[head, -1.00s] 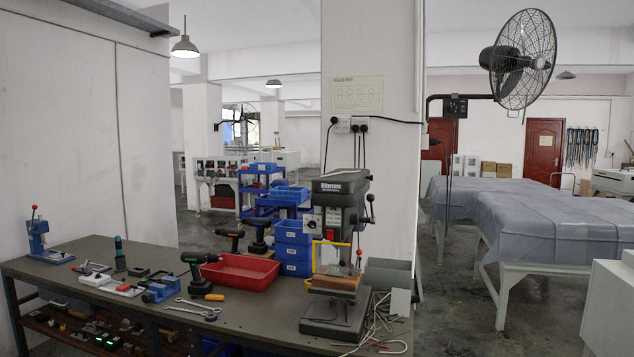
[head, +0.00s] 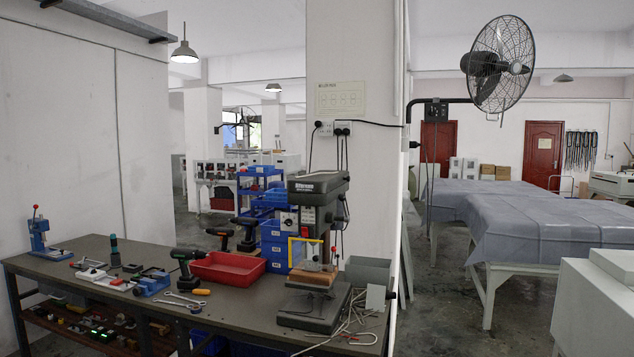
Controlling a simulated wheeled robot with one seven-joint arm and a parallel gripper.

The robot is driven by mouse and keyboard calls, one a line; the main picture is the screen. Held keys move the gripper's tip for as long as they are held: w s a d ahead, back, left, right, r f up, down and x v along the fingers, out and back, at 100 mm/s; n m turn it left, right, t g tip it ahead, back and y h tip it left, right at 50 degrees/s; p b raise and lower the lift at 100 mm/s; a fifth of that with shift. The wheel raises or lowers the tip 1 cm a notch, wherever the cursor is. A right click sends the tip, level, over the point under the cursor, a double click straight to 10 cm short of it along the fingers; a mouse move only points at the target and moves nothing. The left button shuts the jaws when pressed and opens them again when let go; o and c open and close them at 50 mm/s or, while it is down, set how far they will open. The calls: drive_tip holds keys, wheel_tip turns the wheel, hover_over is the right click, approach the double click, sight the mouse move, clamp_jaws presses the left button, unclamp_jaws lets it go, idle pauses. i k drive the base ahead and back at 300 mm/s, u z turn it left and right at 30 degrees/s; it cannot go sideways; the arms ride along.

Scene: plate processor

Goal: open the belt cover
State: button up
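The drill press (head: 315,240) stands on the right part of the workbench, in front of a white pillar. Its dark top housing (head: 318,184), which looks like the belt cover, appears shut. A yellow guard frame (head: 305,252) and a wooden block (head: 314,275) are on the lower part of the press. My gripper is not in view, so whether it is open or shut is hidden.
The workbench (head: 226,312) also carries a red tray (head: 228,267), cordless drills, a blue vise (head: 152,284) and loose cables. A white cabinet (head: 598,310) stands at the lower right. Covered tables (head: 545,225) stand at the right, with open floor (head: 450,310) before them.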

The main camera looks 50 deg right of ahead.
sight(320, 181)
drive_tip(key=z, duration=2.2)
drive_tip(key=i, duration=0.55)
drive_tip(key=z, duration=1)
drive_tip(key=i, duration=1.6)
drive_tip(key=u, duration=0.55)
drive_tip(key=i, duration=0.9)
drive_tip(key=u, duration=1.3)
drive_tip(key=i, duration=0.4)
drive_tip(key=u, duration=0.35)
